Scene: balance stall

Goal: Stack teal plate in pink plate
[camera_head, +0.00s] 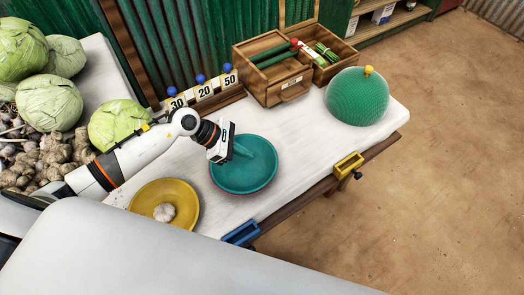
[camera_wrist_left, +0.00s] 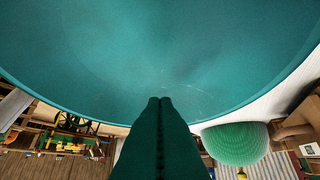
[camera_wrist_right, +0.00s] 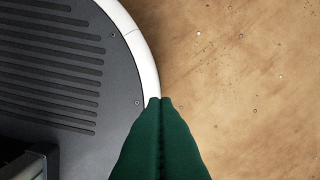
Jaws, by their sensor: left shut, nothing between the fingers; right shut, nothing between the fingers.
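The teal plate (camera_head: 250,178) lies on the white-topped table near the middle of the head view. It also fills the upper part of the left wrist view (camera_wrist_left: 160,50). My left gripper (camera_head: 243,151) is shut and empty, its fingertips over the inside of the teal plate; I cannot tell if they touch it. No pink plate shows clearly; a thin, darker reddish edge seems to show under the teal rim, but I cannot tell what it is. My right gripper (camera_wrist_right: 160,101) is shut and empty in the right wrist view, away from the table.
A yellow plate (camera_head: 140,204) holding a garlic bulb (camera_head: 164,212) stands left of the teal plate. A wooden box (camera_head: 270,84), number cards (camera_head: 204,91) and a green dome (camera_head: 357,97) stand behind. Cabbages and garlic lie left. Blue (camera_head: 240,234) and yellow (camera_head: 348,165) holders line the front edge.

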